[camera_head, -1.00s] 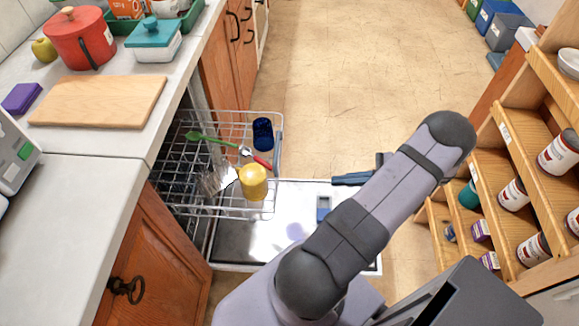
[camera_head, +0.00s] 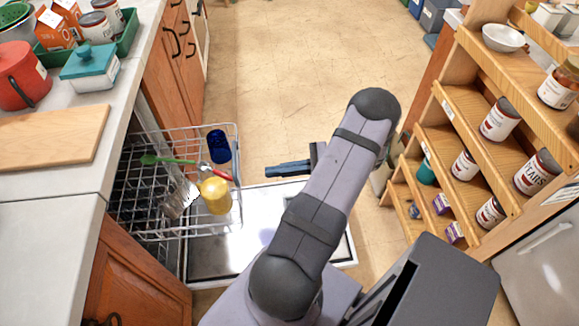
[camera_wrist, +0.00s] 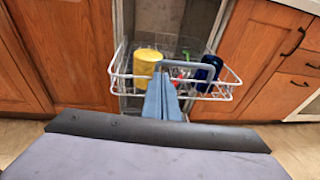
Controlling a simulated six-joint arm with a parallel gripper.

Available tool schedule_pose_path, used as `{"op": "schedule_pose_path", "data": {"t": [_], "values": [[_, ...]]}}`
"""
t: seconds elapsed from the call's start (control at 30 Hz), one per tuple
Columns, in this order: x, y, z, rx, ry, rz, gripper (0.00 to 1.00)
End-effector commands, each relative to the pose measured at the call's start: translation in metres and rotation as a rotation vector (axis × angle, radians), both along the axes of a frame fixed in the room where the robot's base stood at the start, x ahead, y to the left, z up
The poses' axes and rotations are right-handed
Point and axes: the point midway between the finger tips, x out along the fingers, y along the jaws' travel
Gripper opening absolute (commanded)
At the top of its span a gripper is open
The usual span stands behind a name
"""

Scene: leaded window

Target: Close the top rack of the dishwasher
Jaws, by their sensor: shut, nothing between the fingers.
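The dishwasher's top rack (camera_head: 180,131) is a white wire basket pulled out from the counter front, over the lowered door (camera_head: 262,215). It holds a yellow cup (camera_head: 215,196), a dark blue cup (camera_head: 219,147), a green utensil (camera_head: 165,160) and a red-handled one (camera_head: 218,172). My gripper (camera_head: 268,171) is shut and empty, to the right of the rack's front edge, seemingly apart from it. In the wrist view, my shut blue-grey fingers (camera_wrist: 162,80) point at the rack (camera_wrist: 118,85), overlapping its grey front handle (camera_wrist: 222,70); contact cannot be told.
A wooden shelf (camera_head: 470,105) with cans stands at the right. The counter (camera_head: 45,215) with a cutting board (camera_head: 50,138) lies left of the rack. The floor (camera_head: 300,70) beyond the door is clear.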

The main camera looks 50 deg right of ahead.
Motion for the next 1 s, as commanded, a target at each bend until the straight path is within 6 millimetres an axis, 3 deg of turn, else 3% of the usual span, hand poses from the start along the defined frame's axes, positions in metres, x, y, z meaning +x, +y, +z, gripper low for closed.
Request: {"op": "schedule_pose_path", "data": {"t": [0.2,0.43,1.0], "values": [[0.030,0.025,-0.007,0.003,0.002,0.003,0.00],[0.052,0.042,-0.013,0.001,0.001,0.002,0.00],[0.061,0.049,-0.016,0.001,0.001,0.000,0.00]]}}
